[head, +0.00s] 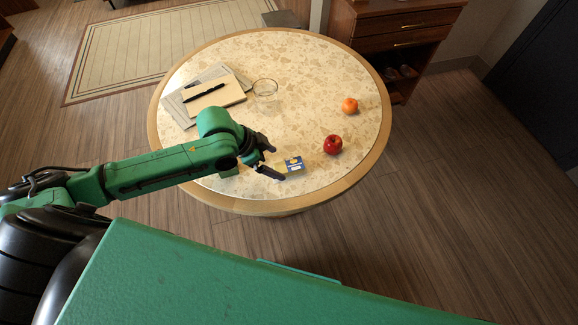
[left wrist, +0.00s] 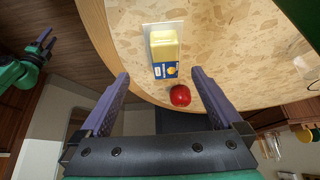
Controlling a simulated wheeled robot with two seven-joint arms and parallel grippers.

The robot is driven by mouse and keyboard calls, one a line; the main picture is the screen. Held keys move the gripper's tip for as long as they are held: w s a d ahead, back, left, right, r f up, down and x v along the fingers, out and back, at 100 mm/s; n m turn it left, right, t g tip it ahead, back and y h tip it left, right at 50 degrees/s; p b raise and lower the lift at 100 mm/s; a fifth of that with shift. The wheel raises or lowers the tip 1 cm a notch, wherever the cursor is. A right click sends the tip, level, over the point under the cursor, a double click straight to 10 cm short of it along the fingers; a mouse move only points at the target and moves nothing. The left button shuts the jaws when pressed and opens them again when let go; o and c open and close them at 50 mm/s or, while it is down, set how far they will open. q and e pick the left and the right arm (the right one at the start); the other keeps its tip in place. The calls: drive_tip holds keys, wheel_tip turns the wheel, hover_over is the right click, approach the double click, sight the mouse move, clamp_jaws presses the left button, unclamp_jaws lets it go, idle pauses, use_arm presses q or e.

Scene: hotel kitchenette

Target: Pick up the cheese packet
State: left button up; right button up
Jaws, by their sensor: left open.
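The cheese packet (head: 293,165), a small pack with a yellow part and a blue label, rests on the round table near its front edge. My left gripper (head: 277,163) is open, just left of the packet, with its fingers pointing toward it. In the left wrist view the packet (left wrist: 164,52) lies ahead of the two spread fingers (left wrist: 160,74), roughly centred between them. Nothing is between the fingers. A second green arm with a dark gripper (left wrist: 46,41), apparently my right one, shows small at the left of the left wrist view.
A red apple (head: 333,145) stands right of the packet, and an orange (head: 350,106) farther back. A glass dish (head: 265,88), a notebook (head: 215,97) and a black pen (head: 204,92) lie toward the back left. The tabletop (head: 305,70) is clear at the back right.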

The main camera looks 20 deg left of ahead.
sight(287, 166)
use_arm(q)
drive_tip(key=x, duration=0.7)
drive_tip(key=shift+w+f, duration=0.15)
drive_tip(key=shift+w, duration=0.25)
clamp_jaws()
